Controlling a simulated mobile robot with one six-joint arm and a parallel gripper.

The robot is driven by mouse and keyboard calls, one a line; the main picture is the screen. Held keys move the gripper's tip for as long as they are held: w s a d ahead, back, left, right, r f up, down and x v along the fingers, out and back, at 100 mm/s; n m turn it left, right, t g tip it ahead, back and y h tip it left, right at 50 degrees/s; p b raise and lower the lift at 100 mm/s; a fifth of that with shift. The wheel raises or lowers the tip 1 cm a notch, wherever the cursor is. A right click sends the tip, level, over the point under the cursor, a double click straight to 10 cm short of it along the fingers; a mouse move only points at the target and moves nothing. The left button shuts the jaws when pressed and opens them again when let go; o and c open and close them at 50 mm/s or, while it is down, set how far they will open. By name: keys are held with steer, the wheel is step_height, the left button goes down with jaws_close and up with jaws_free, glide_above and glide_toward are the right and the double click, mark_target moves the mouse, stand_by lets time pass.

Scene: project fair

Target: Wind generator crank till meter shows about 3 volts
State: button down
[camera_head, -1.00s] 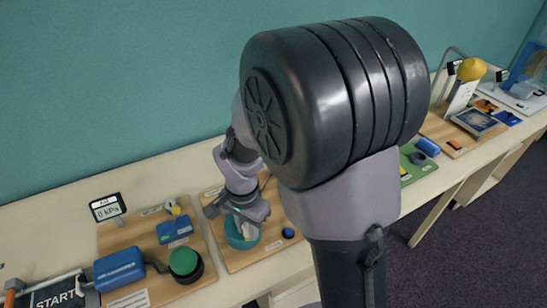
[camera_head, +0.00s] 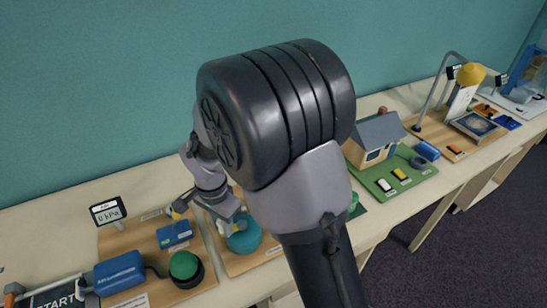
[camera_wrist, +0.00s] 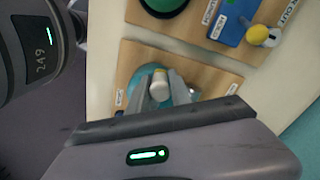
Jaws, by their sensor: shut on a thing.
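The generator shows as a round teal body (camera_head: 243,238) on a wooden board, partly covered by my gripper in the head view. The wrist view shows its teal rim (camera_wrist: 143,77) and a cream crank knob (camera_wrist: 159,78) above it. My gripper (camera_wrist: 160,88) is shut on this knob, one finger on each side. In the head view my gripper (camera_head: 233,220) is at the generator's back left side. No volt meter can be made out; my arm hides the right part of the board.
Left of it, a board carries a blue box (camera_head: 174,234), a green button (camera_head: 184,265) and a 0 kPa display (camera_head: 107,211). A model house (camera_head: 375,138) stands to the right, a yellow lamp (camera_head: 470,74) farther right. The wall is close behind.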

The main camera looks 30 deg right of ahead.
steer(key=c, duration=1.2)
jaws_free()
steer(key=shift+c, duration=0.2)
step_height(320, 180, up, 9)
steer(key=p, duration=0.7)
steer(key=shift+r, duration=0.15)
steer(key=s+r+n+t+y+b, duration=0.1)
steer(key=s+r+n+t+b, duration=0.2)
steer(key=s, duration=0.6)
steer(key=s+d+r+n+t+y+b, duration=0.1)
steer(key=s+r+n+t+b, duration=0.1)
steer(key=s+r+n+b, duration=0.2)
steer(key=s+b, duration=0.3)
steer(key=s, duration=0.2)
steer(key=shift+d+r+n+t, duration=0.2)
steer(key=shift+n+t, duration=0.1)
steer(key=shift+t, duration=0.1)
